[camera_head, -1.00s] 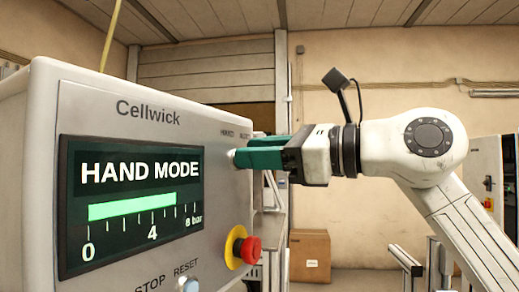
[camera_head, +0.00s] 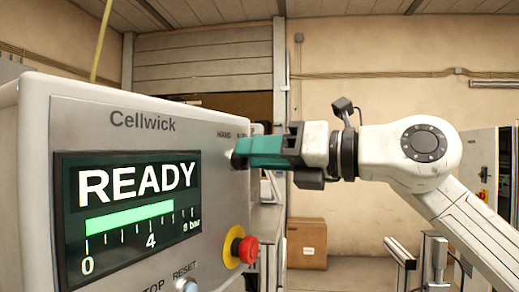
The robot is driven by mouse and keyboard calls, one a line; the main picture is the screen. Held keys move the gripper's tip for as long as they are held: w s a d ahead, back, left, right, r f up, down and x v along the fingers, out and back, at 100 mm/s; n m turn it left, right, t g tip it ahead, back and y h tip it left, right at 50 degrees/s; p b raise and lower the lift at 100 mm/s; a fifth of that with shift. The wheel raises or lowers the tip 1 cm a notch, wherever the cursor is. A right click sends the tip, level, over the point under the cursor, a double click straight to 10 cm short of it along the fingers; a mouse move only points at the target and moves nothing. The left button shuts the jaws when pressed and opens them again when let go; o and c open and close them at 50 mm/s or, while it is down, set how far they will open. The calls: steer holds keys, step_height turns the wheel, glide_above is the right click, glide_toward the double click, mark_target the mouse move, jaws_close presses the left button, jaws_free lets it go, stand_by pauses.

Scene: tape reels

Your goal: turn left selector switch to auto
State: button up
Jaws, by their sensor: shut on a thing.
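The grey control box (camera_head: 152,100) marked "Cellwick" fills the left of the view. Its display (camera_head: 128,205) reads "READY" above a green bar on a bar scale. The selector switch (camera_head: 233,158) is at the upper right of the panel, below small lettering of which "HAND" is legible. My gripper (camera_head: 250,152) has green fingers that reach from the right to the switch. It is shut on the switch, and the fingers hide most of the knob. The gripper is rolled about its axis. Only one switch can be made out.
A red emergency-stop button (camera_head: 247,250) on a yellow collar sticks out below my gripper. A pale blue reset button (camera_head: 187,285) is at the bottom edge. A cardboard box (camera_head: 307,243) and a grey cabinet (camera_head: 476,165) stand behind. Open room lies right of the panel.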

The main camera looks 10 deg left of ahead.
steer(key=shift+w+m, duration=0.1)
steer(key=shift+m, duration=0.5)
steer(key=shift+d+m, duration=0.1)
steer(key=shift+m, duration=0.2)
steer(key=o, duration=1.1)
steer(key=shift+c, duration=0.2)
steer(key=shift+f, duration=0.1)
steer(key=b+v, duration=0.2)
steer(key=v, duration=0.8)
steer(key=shift+d+b, duration=0.35)
steer(key=shift+b, duration=0.05)
